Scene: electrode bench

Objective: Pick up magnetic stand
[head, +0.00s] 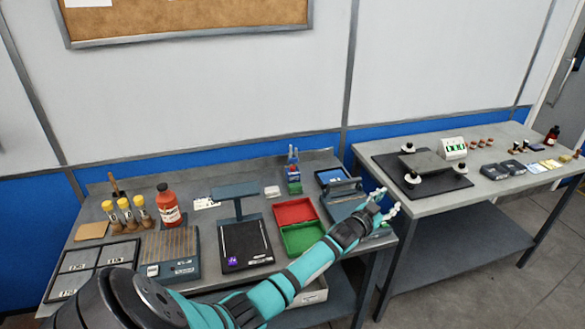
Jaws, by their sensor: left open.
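I cannot tell for sure which object is the magnetic stand. One stand-like object is a grey T-shaped stand (236,191), with a flat top on a post, upright behind a black tray on the left bench. Another candidate is a blue-grey block with a bar-like handle (343,188) near that bench's right end. My left gripper (388,203) is open, with nothing visible between its fingers. It is over the right end of the left bench, just right of the handled block, and its arm hides part of what lies below. My right gripper is not in view.
A red bin (295,211) and a green bin (301,238) lie left of my forearm. A red bottle (169,206) and yellow-capped vials stand farther left. A gap separates the left bench from the right bench, which carries a black mat (395,168) with equipment.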

